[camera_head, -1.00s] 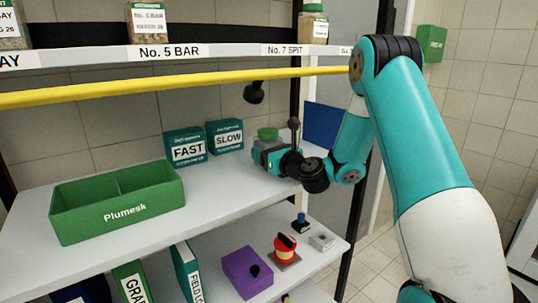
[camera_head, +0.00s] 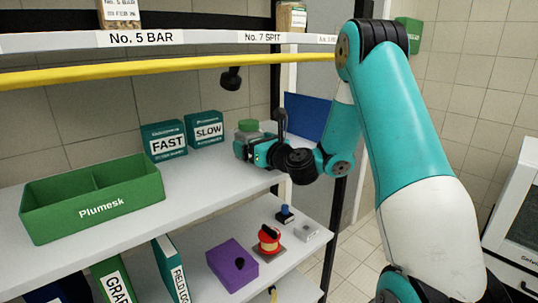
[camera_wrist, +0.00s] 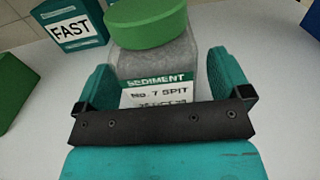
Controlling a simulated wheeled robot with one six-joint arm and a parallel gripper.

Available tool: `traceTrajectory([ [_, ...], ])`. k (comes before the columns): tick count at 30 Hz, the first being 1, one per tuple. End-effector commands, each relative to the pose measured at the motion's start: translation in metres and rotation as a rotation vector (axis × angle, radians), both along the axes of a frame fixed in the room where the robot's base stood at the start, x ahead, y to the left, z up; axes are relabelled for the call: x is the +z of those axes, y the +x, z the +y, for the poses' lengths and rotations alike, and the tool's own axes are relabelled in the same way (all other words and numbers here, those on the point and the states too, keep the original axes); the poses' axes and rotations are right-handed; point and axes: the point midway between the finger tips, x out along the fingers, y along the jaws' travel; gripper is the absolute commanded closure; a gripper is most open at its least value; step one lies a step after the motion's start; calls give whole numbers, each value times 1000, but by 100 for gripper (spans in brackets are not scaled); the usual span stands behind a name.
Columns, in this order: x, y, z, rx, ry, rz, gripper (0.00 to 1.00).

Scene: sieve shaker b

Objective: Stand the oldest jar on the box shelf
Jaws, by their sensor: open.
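A jar with a green lid (camera_wrist: 148,22) and a label reading "SEDIMENT No. 7 SPIT" stands upright on the middle shelf. In the head view its lid (camera_head: 248,125) shows and its lower body is partly hidden by my gripper (camera_head: 258,152). In the wrist view my gripper (camera_wrist: 160,95) is open, with one finger on each side of the jar. The right finger looks slightly apart from the glass; contact on the left is unclear. The middle shelf (camera_head: 120,218) also holds teal FAST (camera_head: 163,142) and SLOW (camera_head: 205,130) boxes.
A green Plumesk bin (camera_head: 100,210) stands at the left of this shelf. Above run a yellow bar (camera_head: 130,72) and an upper shelf (camera_head: 190,39) with jars. A lower shelf holds binders, a purple box (camera_head: 232,264) and a red item (camera_head: 268,240). A blue panel (camera_head: 307,115) stands behind my arm.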

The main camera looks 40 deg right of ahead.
Motion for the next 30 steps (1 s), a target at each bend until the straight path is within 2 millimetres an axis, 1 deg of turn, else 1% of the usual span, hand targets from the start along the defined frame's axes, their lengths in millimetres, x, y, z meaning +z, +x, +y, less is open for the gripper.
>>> traceTrajectory([
  [1,-8,-11,-2,-4,1,0,4],
  [2,-9,-18,-2,-4,3,0,4],
  [6,-8,-51,-3,-4,1,-1,4],
  [9,-7,-71,-4,-5,2,-1,4],
  [12,-4,-86,-4,-4,1,-1,4],
  [15,-3,-95,-4,-3,1,0,4],
  [18,-1,-99,-3,0,0,-2,4],
  [30,-1,-100,-3,1,0,-1,4],
])
